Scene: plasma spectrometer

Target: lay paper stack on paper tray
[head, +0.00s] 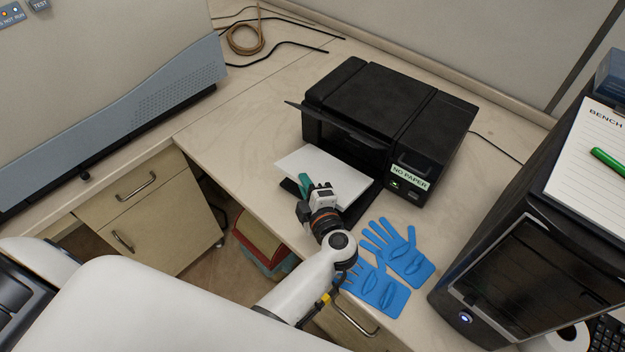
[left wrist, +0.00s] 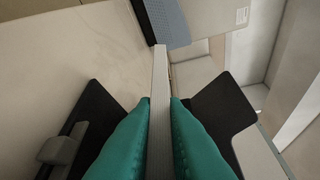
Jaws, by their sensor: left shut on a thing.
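The white paper stack (head: 325,172) is in front of the black printer (head: 385,120). My left gripper (head: 306,184) has teal fingers shut on the stack's near left edge. In the left wrist view the stack (left wrist: 160,90) shows edge-on between the teal fingers (left wrist: 160,125). The black paper tray (head: 363,198) sticks out of the printer's front, partly hidden under the stack and my gripper. The tray also shows on both sides of the stack in the left wrist view (left wrist: 214,106). I cannot tell whether the stack touches the tray. My right gripper is out of view.
A "NO PAPER" label (head: 410,176) is on the printer's front. Blue gloves (head: 400,253) lie on the bench right of my left arm. A black computer tower (head: 535,235) stands at the right. The bench (head: 235,135) left of the printer is clear.

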